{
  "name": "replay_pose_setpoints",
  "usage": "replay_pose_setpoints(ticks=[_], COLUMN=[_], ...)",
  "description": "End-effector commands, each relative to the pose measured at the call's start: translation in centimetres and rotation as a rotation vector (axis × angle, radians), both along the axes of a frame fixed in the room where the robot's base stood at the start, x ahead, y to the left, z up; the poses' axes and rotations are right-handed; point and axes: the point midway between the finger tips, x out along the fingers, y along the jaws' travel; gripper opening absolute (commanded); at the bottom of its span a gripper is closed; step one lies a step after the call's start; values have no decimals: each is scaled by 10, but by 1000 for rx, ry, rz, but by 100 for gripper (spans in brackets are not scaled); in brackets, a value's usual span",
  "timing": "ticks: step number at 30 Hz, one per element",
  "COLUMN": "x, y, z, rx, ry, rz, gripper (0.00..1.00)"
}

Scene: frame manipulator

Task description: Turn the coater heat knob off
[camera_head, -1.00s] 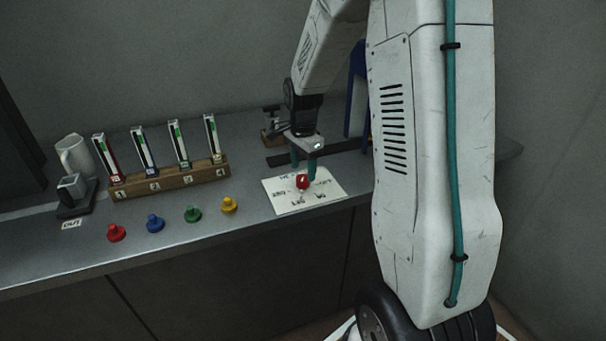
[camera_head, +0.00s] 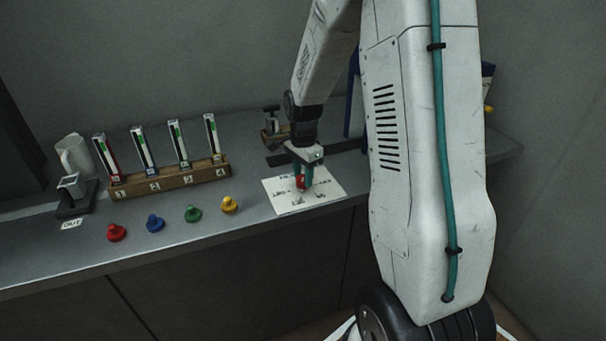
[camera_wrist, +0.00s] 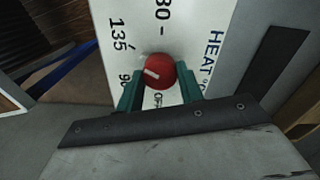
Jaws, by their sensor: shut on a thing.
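The red heat knob (camera_wrist: 157,72) stands on a white dial plate (camera_wrist: 186,30), which lies on the counter in the head view (camera_head: 327,188). In the wrist view the plate reads HEAT, with marks for 135, 90 and OFF around the knob. The knob's white line points to the picture's left, roughly between 135 and 90; OFF is at the knob's lower side. My gripper (camera_wrist: 157,84) is shut on the knob, one teal finger on each side. In the head view my gripper (camera_head: 303,180) reaches down over the plate and partly hides the knob.
Left of the plate stand yellow (camera_head: 229,205), green (camera_head: 193,214), blue (camera_head: 155,223) and red (camera_head: 116,232) knobs. Behind them is a wooden rack (camera_head: 170,179) with several upright slides. A small clamp-like device (camera_head: 272,126) stands behind my gripper.

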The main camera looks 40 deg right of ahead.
Motion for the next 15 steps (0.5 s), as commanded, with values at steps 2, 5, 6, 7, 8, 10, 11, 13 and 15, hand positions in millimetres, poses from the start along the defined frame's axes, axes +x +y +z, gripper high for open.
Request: replay_pose_setpoints(ticks=[2,5,6,7,8,10,11,13,15], x=[0,0,0,0,0,0,0,0,0], y=[0,0,0,0,0,0,0,0,0], z=[0,0,0,0,0,0,0,0,0], rx=[0,0,0,0,0,0,0,0,0], ry=[-1,-1,-1,-1,-1,-1,-1,-1,-1], rz=[21,65,88,108,128,182,208,271,337], gripper=[14,14,14,14,14,14,14,14,14])
